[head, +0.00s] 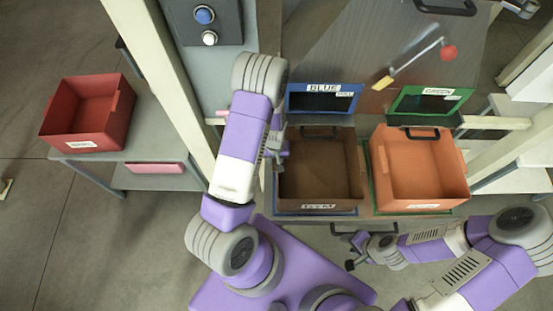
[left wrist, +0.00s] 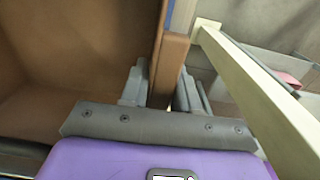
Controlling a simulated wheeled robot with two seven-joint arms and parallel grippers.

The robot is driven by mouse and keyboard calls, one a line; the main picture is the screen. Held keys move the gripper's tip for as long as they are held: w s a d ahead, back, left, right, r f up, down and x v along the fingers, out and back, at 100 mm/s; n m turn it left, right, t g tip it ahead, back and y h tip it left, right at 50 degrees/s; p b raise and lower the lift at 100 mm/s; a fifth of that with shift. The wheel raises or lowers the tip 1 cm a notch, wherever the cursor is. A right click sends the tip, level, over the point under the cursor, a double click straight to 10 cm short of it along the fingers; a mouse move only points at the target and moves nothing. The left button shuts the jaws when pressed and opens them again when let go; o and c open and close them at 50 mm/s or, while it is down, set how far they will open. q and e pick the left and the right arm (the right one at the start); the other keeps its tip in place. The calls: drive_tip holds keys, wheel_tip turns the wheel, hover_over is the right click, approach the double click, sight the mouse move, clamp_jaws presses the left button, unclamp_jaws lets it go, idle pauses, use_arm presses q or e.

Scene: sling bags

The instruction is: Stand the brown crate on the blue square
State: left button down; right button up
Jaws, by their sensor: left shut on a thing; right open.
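The brown crate (head: 318,190) stands upright at the middle of the bench, below the panel marked BLUE. Strips of the blue square (head: 345,212) show along its front edge; the rest is hidden under the crate. Whether its base rests fully on the square I cannot tell. My left gripper (head: 279,150) is at the crate's left side. In the left wrist view its fingers (left wrist: 164,92) are either side of the crate's brown wall (left wrist: 171,60), shut on it. My right gripper (head: 352,257) is open and empty, in front of the bench.
An orange crate (head: 418,175) stands close to the right, on a green square. A red crate (head: 88,115) sits on a side table at the left. A pale post (head: 165,75) rises left of my left arm. Blue-framed (head: 322,88) and green-framed openings are behind the crates.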

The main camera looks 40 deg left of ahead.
use_arm(q)
drive_tip(key=c, duration=0.8)
unclamp_jaws()
drive_tip(key=shift+c, duration=0.2)
wheel_tip(320, 180, up, 12)
drive_tip(key=p, duration=0.2)
drive_tip(key=shift+p, duration=0.35)
drive_tip(key=shift+s+f, duration=0.1)
drive_tip(key=shift+s, duration=0.05)
